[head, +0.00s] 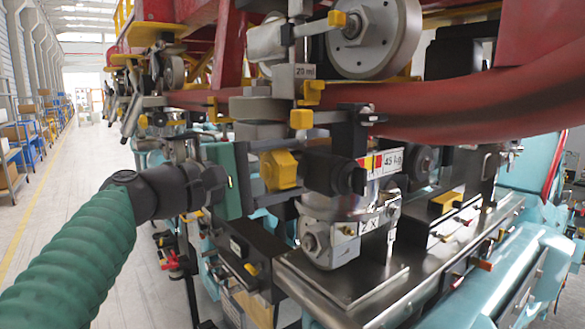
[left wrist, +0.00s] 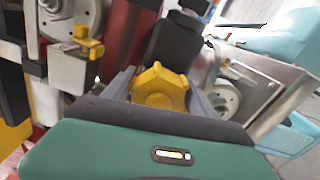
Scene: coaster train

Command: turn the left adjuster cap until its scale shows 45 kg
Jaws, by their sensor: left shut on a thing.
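A yellow lobed adjuster cap (head: 280,170) sits at the left end of a dark cylinder (head: 328,168). My left gripper (head: 283,172), with a green palm, is shut on the cap from the left. In the left wrist view the cap (left wrist: 158,88) sits between the two grey fingers of my left gripper (left wrist: 160,92). I cannot make out a separate scale reading. My right gripper is not in view.
A thick red beam (head: 470,105) runs above the label. A metal bench (head: 350,285) lies below right. The aisle floor (head: 90,180) at left is clear.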

